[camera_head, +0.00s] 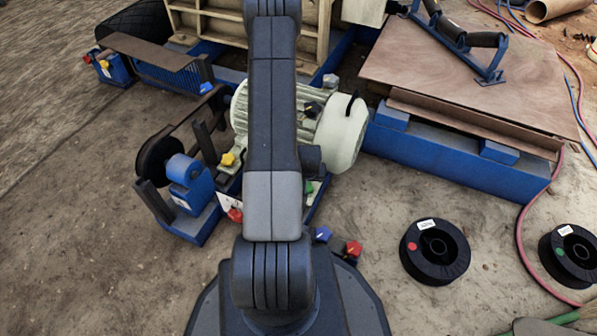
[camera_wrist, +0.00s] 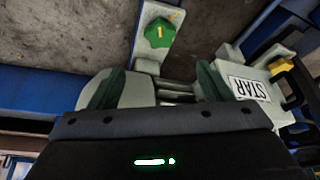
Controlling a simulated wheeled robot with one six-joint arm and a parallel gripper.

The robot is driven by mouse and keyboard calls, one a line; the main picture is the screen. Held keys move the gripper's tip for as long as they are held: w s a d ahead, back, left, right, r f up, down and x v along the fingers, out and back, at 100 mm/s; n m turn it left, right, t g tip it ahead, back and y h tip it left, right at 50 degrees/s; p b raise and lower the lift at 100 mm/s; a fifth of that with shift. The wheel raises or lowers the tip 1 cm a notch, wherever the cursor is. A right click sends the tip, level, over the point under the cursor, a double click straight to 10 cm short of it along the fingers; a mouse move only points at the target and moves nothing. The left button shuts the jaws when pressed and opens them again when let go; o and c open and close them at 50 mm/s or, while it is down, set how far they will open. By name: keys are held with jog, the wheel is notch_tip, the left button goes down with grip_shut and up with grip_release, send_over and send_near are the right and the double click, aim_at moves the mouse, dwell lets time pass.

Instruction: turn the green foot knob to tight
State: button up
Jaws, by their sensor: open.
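The green foot knob (camera_wrist: 158,32) shows near the top of the wrist view, on a pale foot plate (camera_wrist: 148,66), with a small yellow mark beside its upper edge. A small green patch (camera_head: 309,187), probably the same knob, shows beside my arm in the head view. My gripper (camera_wrist: 160,82) is open in the wrist view, its two dark fingers apart. Nothing clearly sits between them except pale machine parts behind. The knob lies beyond the fingertips in the picture, apart from them. In the head view my arm hides the gripper.
The pale motor (camera_head: 341,130) stands close behind my arm. A yellow knob (camera_head: 227,159), a red knob (camera_head: 235,214), a blue knob (camera_head: 322,234) and another red knob (camera_head: 352,248) are nearby. Black spools (camera_head: 435,250) lie on the ground.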

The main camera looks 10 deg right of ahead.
jog(key=b+x, duration=0.5)
jog(key=x, duration=0.8)
jog(key=shift+w+d+f, duration=0.1)
jog(key=shift+w+f, duration=0.15)
jog(key=shift+f, duration=0.1)
jog(key=c, duration=1)
